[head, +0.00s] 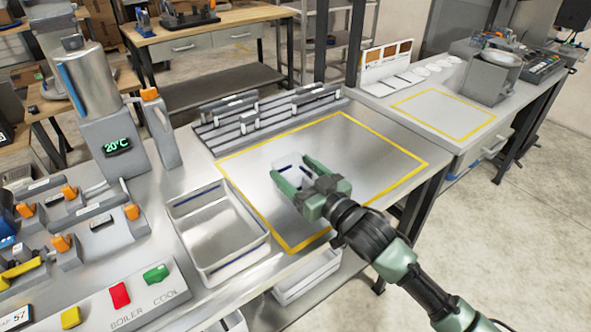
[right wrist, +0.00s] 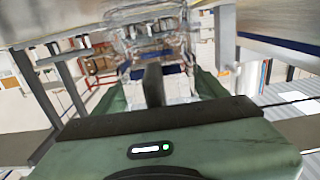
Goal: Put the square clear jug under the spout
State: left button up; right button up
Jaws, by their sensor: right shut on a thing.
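The square clear jug (head: 288,158) is see-through and hard to make out against the metal worktop. My right gripper (head: 293,170) is shut on it, over the yellow-outlined area. In the right wrist view the jug (right wrist: 150,28) shows as a transparent shape between the green fingers. I cannot tell whether its base touches the worktop. A steel boiler (head: 92,85) with a "20°C" display stands at the left. Beside it is a grey post with an orange-topped tap (head: 150,94); its spout opening is not clear. My left gripper is out of view.
A white-rimmed tray (head: 178,203) lies between the boiler and the yellow outline (head: 262,232). A slotted rack (head: 230,128) runs along the back. Levers and a boiler button panel (head: 140,300) fill the left front. The marked area around the jug is mostly clear.

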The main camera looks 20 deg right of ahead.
jog(key=o, duration=1.4)
jog(key=shift+f, duration=0.15)
